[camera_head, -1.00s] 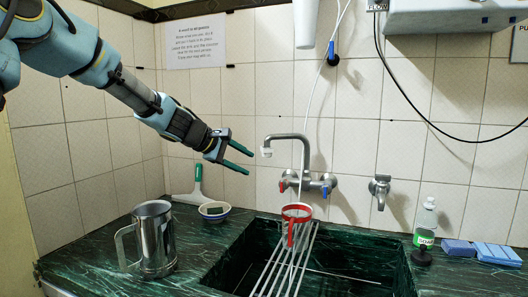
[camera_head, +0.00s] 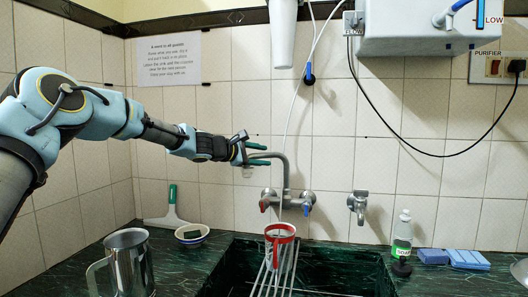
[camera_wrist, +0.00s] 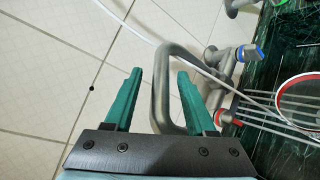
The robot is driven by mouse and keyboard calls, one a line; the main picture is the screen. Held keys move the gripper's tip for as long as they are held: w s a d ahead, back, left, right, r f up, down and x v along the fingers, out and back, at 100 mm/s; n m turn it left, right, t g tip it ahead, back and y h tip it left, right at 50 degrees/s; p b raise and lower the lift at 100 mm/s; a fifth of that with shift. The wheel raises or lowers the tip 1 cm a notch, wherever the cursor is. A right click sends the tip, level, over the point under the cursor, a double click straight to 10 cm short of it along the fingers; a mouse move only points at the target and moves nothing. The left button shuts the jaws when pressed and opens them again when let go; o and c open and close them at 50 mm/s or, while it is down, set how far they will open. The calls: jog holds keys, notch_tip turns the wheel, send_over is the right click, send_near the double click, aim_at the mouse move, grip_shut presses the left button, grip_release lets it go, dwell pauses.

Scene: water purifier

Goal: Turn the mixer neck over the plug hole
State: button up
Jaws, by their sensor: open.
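The grey metal mixer neck (camera_head: 286,172) rises from the wall-mounted mixer (camera_head: 288,199), with one red-marked and one blue-marked handle. Its top bends left over the sink's back left part, and its pale outlet (camera_head: 247,173) hangs below my gripper. My gripper (camera_head: 264,154) is open at the neck's top bend. In the wrist view, the neck (camera_wrist: 161,85) shows between the two green fingers (camera_wrist: 160,88), with gaps on both sides. The dark green sink (camera_head: 325,262) lies below. The plug hole is not visible.
A red-rimmed strainer (camera_head: 280,232) sits on a metal rack (camera_head: 272,275) across the sink. A second tap (camera_head: 357,206) and soap bottle (camera_head: 402,235) are right. A white hose (camera_head: 294,110) hangs near the neck.

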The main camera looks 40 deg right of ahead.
jog(key=shift+d+f, duration=0.15)
jog(key=shift+d, duration=0.4)
grip_shut()
dwell(1.1)
